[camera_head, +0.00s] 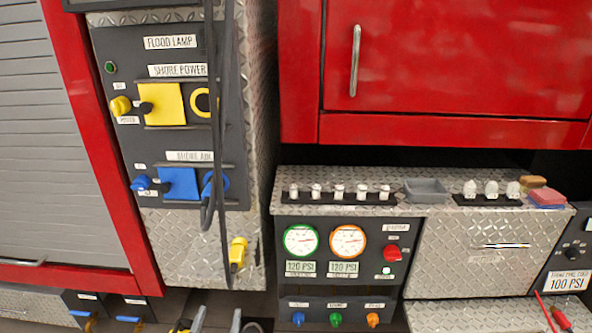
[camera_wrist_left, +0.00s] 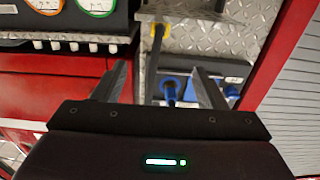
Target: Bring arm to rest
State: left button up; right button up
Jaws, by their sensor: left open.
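My left gripper (camera_head: 217,322) shows at the bottom edge of the head view, with only its grey fingertips in sight. In the left wrist view the same gripper (camera_wrist_left: 160,85) has its two fingers spread wide. Nothing is held between them. My right gripper is not in view.
A control panel with yellow (camera_head: 162,104) and blue covers (camera_head: 179,183) stands at left, with black cables hanging before it. A yellow plug (camera_head: 238,254) hangs lower. A gauge panel (camera_head: 340,262) stands at centre right under a red cabinet (camera_head: 450,60). A grey tray (camera_head: 426,190) sits on the ledge.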

pick_arm(q)
jog(key=s+a+f+m+g, duration=0.1)
jog(key=s+f+g, duration=0.4)
jog(key=f, duration=0.9)
jog(key=s+f+g, duration=0.3)
jog(key=s+f, duration=0.5)
jog(key=f, duration=0.6)
jog(key=s+a+f+g, duration=0.1)
jog(key=s+f+g, duration=0.2)
jog(key=s+f, duration=0.3)
jog(key=s+a+f+g, duration=0.2)
jog(key=s+f, duration=0.4)
jog(key=s, duration=0.8)
jog(key=s+a+f+m+g, duration=0.1)
jog(key=s+f+g, duration=0.3)
jog(key=s, duration=0.6)
jog(key=shift+a+f+y+p, duration=0.3)
jog(key=shift+f+p, duration=0.1)
jog(key=shift+f, duration=0.5)
jog(key=shift+d, duration=0.1)
